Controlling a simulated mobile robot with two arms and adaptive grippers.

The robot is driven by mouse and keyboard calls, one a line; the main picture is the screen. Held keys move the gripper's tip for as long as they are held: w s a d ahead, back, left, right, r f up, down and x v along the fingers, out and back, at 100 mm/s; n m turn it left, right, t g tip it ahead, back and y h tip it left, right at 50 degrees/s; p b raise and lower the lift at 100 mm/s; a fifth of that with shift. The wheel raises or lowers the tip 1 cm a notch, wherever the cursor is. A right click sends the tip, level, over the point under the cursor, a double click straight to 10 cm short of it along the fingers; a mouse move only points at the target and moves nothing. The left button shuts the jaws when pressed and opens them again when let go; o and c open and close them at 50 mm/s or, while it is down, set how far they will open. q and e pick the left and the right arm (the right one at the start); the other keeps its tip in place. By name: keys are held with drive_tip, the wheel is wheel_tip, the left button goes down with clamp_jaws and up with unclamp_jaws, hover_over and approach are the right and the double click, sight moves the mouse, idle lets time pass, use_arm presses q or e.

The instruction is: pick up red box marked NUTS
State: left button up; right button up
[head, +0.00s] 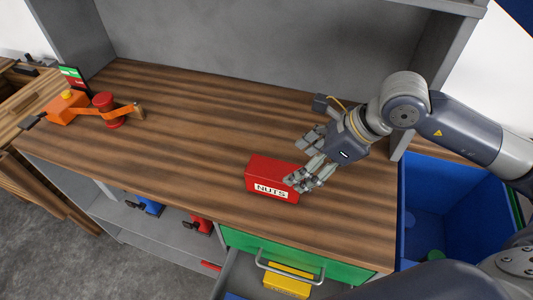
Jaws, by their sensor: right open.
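The red box marked NUTS (262,177) lies on the wooden worktop near its front edge, with its white label facing front. My right gripper (307,160) is over the right end of the box, with its fingers apart. The front finger overlaps the box's right end in the picture and hides part of it. I cannot tell whether the finger touches the box. My left gripper is not in view.
A belt dynamo with an orange base (66,107) and red wheel stands at the worktop's left end. Below the front edge, an open green drawer (340,270) holds a yellow box (287,284). A blue bin (415,180) stands at right. The middle worktop is clear.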

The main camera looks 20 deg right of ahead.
sight(283, 172)
drive_tip(key=x, duration=0.5)
drive_tip(key=shift+s+a+p, duration=0.15)
drive_tip(key=shift+p, duration=0.25)
drive_tip(key=p+x, duration=0.1)
drive_tip(key=x, duration=0.3)
drive_tip(key=shift+w+a+f+p, duration=0.15)
drive_tip(key=shift+w+a+p, duration=0.1)
drive_tip(key=shift+w+p, duration=0.2)
drive_tip(key=shift+w+a+f, duration=0.15)
drive_tip(key=shift+w+f, duration=0.05)
drive_tip(key=shift+f, duration=0.15)
drive_tip(key=shift+c, duration=0.5)
drive_tip(key=c, duration=1.4)
drive_tip(key=shift+r, duration=0.1)
clamp_jaws()
drive_tip(key=shift+r, duration=0.1)
